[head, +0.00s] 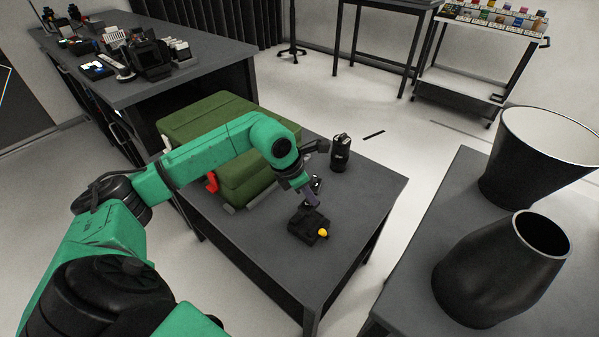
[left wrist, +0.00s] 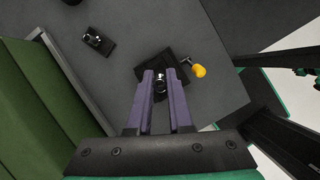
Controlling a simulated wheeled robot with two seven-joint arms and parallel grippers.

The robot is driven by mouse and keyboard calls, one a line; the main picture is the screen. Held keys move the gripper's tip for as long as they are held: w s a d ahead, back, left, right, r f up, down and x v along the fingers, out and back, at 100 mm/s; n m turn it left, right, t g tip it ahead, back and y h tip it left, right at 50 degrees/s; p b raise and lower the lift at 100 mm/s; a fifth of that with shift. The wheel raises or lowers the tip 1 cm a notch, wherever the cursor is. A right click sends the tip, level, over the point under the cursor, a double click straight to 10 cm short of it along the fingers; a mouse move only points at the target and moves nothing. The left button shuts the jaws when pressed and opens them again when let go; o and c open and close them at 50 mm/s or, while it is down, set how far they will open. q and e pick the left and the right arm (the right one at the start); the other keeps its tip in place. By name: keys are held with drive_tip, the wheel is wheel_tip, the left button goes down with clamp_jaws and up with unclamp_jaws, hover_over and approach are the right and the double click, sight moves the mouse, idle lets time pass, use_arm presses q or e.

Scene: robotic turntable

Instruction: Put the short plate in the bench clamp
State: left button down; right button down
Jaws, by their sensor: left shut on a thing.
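The bench clamp (head: 309,225) is a small black block with a yellow knob on the grey table; it also shows in the left wrist view (left wrist: 176,67), just beyond the fingertips. My left gripper (head: 313,200) is just above the clamp's back edge. In the left wrist view its purple fingers (left wrist: 160,80) are shut on a small dark piece with a shiny part, the short plate (left wrist: 160,84). The plate is mostly hidden by the fingers. I cannot tell whether it touches the clamp. My right gripper is out of view.
A black cylindrical device (head: 340,153) stands behind the clamp. A large green case (head: 222,118) takes up the table's left side. The grey table (head: 374,186) is clear to the right of the clamp. Another table (head: 415,290) on the right bears two large dark vessels.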

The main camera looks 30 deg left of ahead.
sight(307, 203)
use_arm(q)
drive_tip(key=shift+w, duration=0.1)
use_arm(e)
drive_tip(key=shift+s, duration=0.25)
